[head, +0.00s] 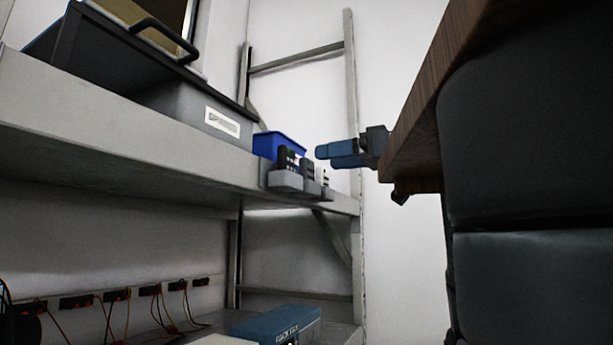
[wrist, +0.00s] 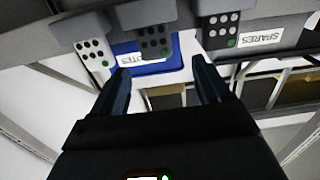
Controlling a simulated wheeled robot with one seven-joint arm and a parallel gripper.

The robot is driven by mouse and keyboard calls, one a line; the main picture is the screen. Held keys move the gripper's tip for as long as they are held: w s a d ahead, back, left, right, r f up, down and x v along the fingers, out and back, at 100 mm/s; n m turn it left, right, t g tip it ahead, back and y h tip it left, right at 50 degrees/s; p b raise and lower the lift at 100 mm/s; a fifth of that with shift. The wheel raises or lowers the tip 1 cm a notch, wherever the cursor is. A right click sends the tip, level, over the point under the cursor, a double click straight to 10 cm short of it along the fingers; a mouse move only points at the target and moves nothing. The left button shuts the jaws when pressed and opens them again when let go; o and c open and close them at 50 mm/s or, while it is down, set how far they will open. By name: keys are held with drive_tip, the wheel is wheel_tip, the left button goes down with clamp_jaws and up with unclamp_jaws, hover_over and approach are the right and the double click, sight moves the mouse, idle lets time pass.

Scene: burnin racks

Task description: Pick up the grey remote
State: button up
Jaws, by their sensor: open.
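The grey remote (wrist: 155,41) with dark buttons and a green button stands in a holder at the shelf edge. It is the middle of three remotes and also shows in the head view (head: 307,169). A white remote (wrist: 93,53) is on its left in the wrist view, and a black remote (wrist: 219,31) with pale buttons on its right. My gripper (wrist: 159,65) is open and empty, its blue fingers apart, facing the grey remote. In the head view my gripper (head: 322,157) is right of the remotes, clear of them. The holders hide one end of each remote.
A blue bin (head: 275,144) stands behind the remotes. A large grey bin (head: 190,104) with a label is on the same shelf (head: 150,155). Below are cables and a blue box (head: 277,324). The rack's upright (head: 351,100) is close to my gripper.

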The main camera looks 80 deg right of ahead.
sight(311, 162)
drive_tip(key=p+x, duration=0.1)
drive_tip(key=x, duration=0.2)
drive_tip(key=p+x, duration=0.1)
drive_tip(key=x, duration=0.3)
drive_tip(key=shift+s+d+f, duration=0.15)
drive_tip(key=shift+f, duration=0.1)
drive_tip(key=c, duration=1)
